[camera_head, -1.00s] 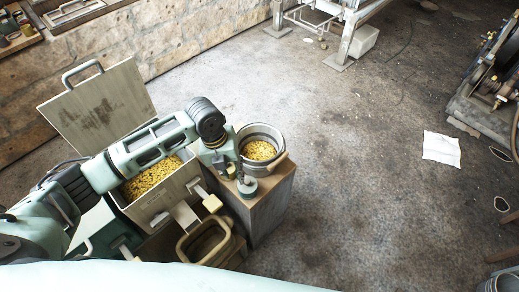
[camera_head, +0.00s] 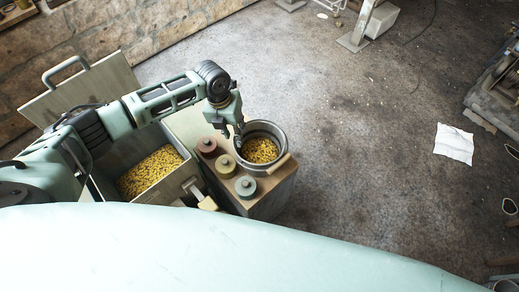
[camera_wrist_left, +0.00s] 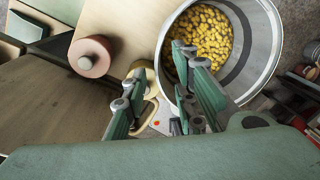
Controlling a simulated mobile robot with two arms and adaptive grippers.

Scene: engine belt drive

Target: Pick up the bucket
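The bucket (camera_head: 262,130) is a round grey metal pail with yellow pieces (camera_head: 260,151) inside and a wooden-looking grip at its lower right rim. It stands upright on a wooden box-like stand (camera_head: 275,196). My left gripper (camera_head: 232,130) is open at the bucket's upper left rim. In the left wrist view, the gripper (camera_wrist_left: 150,85) has its fingers apart, one overlapping the bucket (camera_wrist_left: 258,45) opening and the other outside its rim. I cannot tell whether either finger touches the rim. My right gripper is not in view.
Red (camera_head: 207,146), yellow (camera_head: 225,165) and green (camera_head: 246,186) round-topped objects stand left of the bucket. An open-lidded bin (camera_head: 190,165) of yellow pieces is farther left. The floor (camera_head: 360,170) to the right is mostly clear, with a white sheet (camera_head: 454,143).

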